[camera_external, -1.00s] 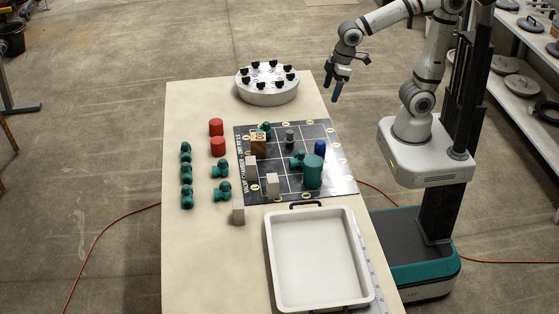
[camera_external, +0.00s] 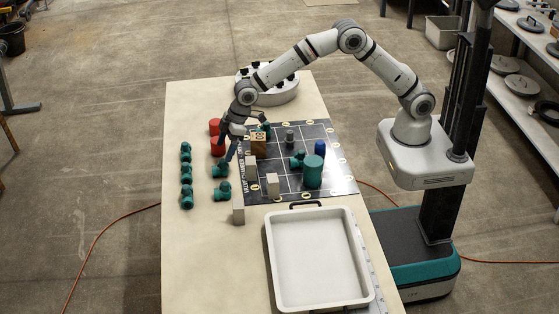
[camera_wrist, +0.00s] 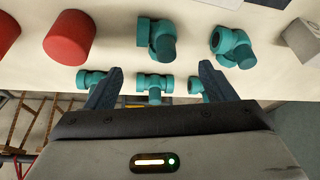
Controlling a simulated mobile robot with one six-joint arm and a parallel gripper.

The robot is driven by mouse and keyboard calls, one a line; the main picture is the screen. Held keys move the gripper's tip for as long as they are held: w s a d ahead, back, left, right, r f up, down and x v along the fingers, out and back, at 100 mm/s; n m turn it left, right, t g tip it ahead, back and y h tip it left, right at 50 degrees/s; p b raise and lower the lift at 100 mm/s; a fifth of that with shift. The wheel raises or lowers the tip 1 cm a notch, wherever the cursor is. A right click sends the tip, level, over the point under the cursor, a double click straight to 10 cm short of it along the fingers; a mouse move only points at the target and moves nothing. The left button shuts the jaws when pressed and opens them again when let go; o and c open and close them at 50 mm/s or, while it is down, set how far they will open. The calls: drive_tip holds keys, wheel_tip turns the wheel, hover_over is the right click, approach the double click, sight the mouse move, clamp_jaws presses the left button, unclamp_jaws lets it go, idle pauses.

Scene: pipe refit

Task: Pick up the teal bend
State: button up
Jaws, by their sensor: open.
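Two teal bends lie loose on the table left of the dark board: one nearer the far end (camera_external: 220,170) and one closer to the camera (camera_external: 223,191). In the wrist view they are a bend (camera_wrist: 157,40) just beyond and between my fingertips and a second bend (camera_wrist: 232,47) to its right. My gripper (camera_external: 228,158) is open and empty, pointing down over the table by the farther bend. It also shows in the wrist view (camera_wrist: 162,72). Whether a finger touches that bend I cannot tell. Parts of it are hidden behind my fingers in the external view.
Several teal tees (camera_external: 186,173) stand in a column at the table's left. Red cylinders (camera_external: 218,147) are just behind the bends. The board (camera_external: 280,190) holds a teal cylinder (camera_external: 313,172), blocks and other fittings. A white tray (camera_external: 318,262) lies in front.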

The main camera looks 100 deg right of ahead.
sight(220, 166)
drive_tip(key=shift+x, duration=0.8)
drive_tip(key=x, duration=0.2)
drive_tip(key=p+x, duration=0.1)
drive_tip(key=x, duration=0.3)
drive_tip(key=shift+s+d+f, duration=0.15)
drive_tip(key=shift+d+f, duration=0.1)
drive_tip(key=shift+f, duration=0.25)
drive_tip(key=shift+c, duration=0.3)
drive_tip(key=c, duration=1)
